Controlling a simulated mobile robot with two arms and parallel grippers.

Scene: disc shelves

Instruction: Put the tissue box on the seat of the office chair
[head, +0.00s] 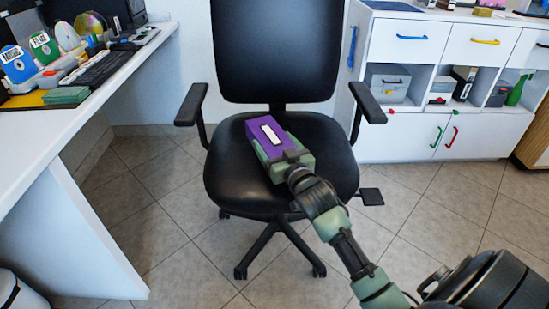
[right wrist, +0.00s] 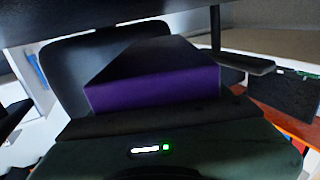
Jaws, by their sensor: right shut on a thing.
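The tissue box (head: 263,131) is purple with a white slot on top. In the head view it is over the seat of the black office chair (head: 230,185). My right gripper (head: 279,150) is shut on the near end of the tissue box. I cannot tell whether the box's underside touches the seat. In the right wrist view the purple side of the tissue box (right wrist: 155,88) fills the middle, with the dark chair backrest (right wrist: 65,75) behind it. My left gripper is not in view.
A white desk (head: 75,112) on the left holds discs, a keyboard and small boxes. White shelves (head: 400,120) with drawers and cabinet doors stand at the back right. The chair's armrests (head: 191,104) flank the seat. Tiled floor (head: 150,215) is open around the chair.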

